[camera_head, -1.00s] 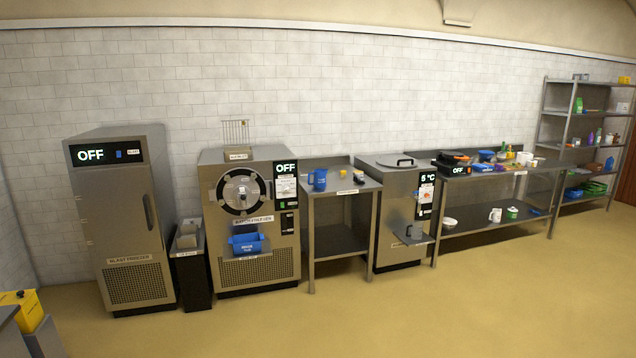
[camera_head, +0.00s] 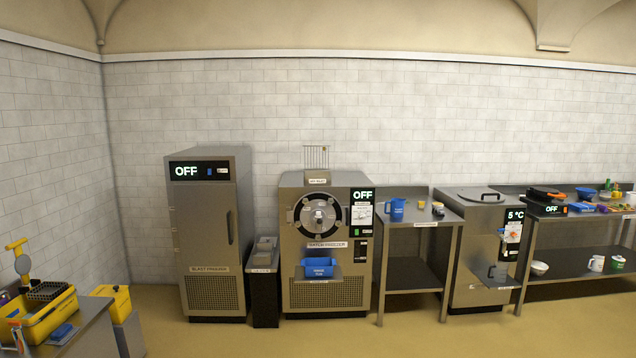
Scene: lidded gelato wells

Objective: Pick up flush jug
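A blue jug (camera_head: 397,209) with a handle and a small pale label stands upright on the small steel table (camera_head: 428,220), right of the batch freezer. Its label is too small to read, so I cannot confirm it is the flush jug. A white mug-like vessel (camera_head: 597,263) stands on the lower shelf at far right. My gripper is not in view.
The batch freezer (camera_head: 300,240) holds a blue tub (camera_head: 319,267) on its front shelf. The blast freezer (camera_head: 205,245) and a dark bin (camera_head: 264,290) stand left of it. A cluttered counter with a yellow caddy (camera_head: 40,318) is at lower left. The foreground floor is clear.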

